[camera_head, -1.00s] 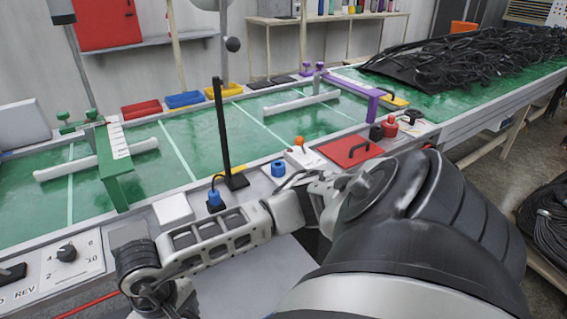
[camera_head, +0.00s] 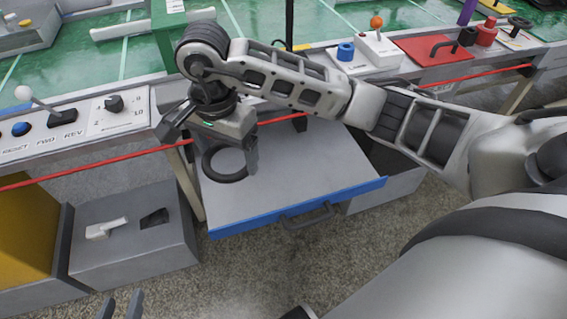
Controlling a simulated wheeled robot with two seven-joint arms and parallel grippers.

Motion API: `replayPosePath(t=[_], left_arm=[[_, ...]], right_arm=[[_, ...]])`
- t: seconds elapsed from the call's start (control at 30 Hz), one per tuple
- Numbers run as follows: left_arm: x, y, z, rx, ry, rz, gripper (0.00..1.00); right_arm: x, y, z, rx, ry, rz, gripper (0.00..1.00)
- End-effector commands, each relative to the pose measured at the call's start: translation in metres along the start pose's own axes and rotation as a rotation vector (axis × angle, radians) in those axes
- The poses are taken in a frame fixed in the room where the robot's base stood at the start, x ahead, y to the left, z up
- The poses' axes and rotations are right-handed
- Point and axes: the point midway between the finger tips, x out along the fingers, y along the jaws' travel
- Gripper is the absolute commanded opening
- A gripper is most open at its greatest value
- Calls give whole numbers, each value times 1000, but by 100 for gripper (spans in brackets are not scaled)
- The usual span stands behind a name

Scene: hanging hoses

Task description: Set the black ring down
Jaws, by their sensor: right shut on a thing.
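The black ring (camera_head: 208,167) is over the left part of the open drawer (camera_head: 310,180), near its back left. My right gripper (camera_head: 250,166) points down at the ring's right side and is shut on it. The gripper body hides part of the hold. I cannot tell whether the ring touches the drawer's grey surface or hangs just above it. My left gripper (camera_head: 121,304) shows only as two fingertips at the bottom left edge, apart and empty.
The drawer has a blue front edge with a dark handle (camera_head: 306,216); its middle and right are clear. A grey box (camera_head: 130,255) with a white tool stands to the left. Above is a control panel (camera_head: 75,130) with a red strip along the table edge.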

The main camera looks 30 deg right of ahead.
Motion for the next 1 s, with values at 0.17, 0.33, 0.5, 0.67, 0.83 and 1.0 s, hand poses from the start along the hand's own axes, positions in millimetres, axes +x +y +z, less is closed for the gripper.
replayPosePath(t=[0.17, 0.33, 0.5, 0.67, 0.83, 1.0], left_arm=[[-1, 0, -1, 0, 0, 0, 36], [0, 0, 0, 0, 0, 0, 36], [2, -1, 3, 0, 0, 0, 36], [2, 0, 5, -1, -5, 1, 36], [3, 0, 7, -2, -9, 2, 36], [7, 0, 8, -2, -11, 6, 36]], right_arm=[[19, 24, -36, 10, 2, 7, 60], [38, 46, -72, 9, 2, 7, 60], [70, 58, -93, 5, -1, 5, 60], [84, 63, -103, 3, 0, 1, 60], [92, 67, -109, 3, 1, 3, 60], [118, 69, -111, 2, -4, 3, 60]])
